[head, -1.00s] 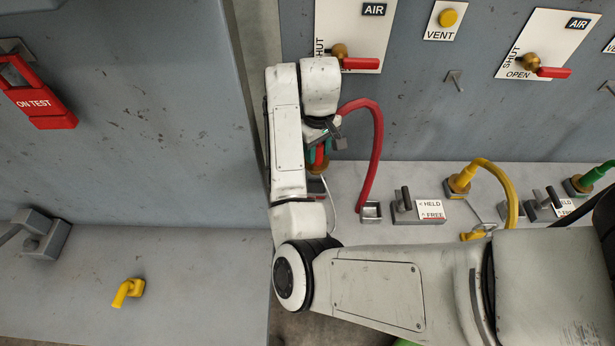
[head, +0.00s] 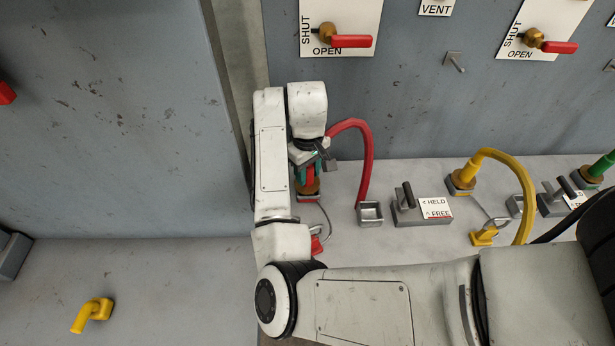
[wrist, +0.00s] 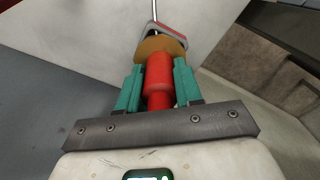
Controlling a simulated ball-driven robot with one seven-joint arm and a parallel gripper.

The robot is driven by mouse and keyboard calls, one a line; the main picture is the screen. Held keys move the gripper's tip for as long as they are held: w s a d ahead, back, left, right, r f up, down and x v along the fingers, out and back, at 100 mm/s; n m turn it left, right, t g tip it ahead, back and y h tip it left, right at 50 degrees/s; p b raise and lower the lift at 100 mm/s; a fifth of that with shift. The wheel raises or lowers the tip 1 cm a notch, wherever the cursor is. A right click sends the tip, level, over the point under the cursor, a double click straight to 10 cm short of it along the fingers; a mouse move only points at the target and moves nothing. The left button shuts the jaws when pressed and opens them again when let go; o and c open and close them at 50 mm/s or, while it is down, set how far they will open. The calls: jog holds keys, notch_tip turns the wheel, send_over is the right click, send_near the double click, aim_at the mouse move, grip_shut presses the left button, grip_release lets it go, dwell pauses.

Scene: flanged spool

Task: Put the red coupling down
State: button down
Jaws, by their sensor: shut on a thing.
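The red coupling (wrist: 160,80) is upright between the teal fingers of my gripper (wrist: 158,88), which is shut on it. In the head view the coupling (head: 310,173) shows only partly behind my gripper (head: 309,176). A red hose (head: 367,160) arches from behind my wrist down to the bench. A brass flange (wrist: 160,47) sits at the coupling's far end. Beyond it is a red-edged grey block (head: 309,198). I cannot tell whether the flange rests on this block.
A small square grey socket (head: 370,213) and a lever block marked HELD and FREE (head: 420,212) stand right of my gripper. A red piece on a thin wire (head: 317,244) lies in front. A yellow hose (head: 515,185) is further right. A grey cabinet (head: 110,120) rises at left.

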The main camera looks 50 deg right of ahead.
jog(key=shift+f, duration=0.2)
jog(key=c, duration=0.8)
grip_release()
jog(key=shift+o, duration=0.2)
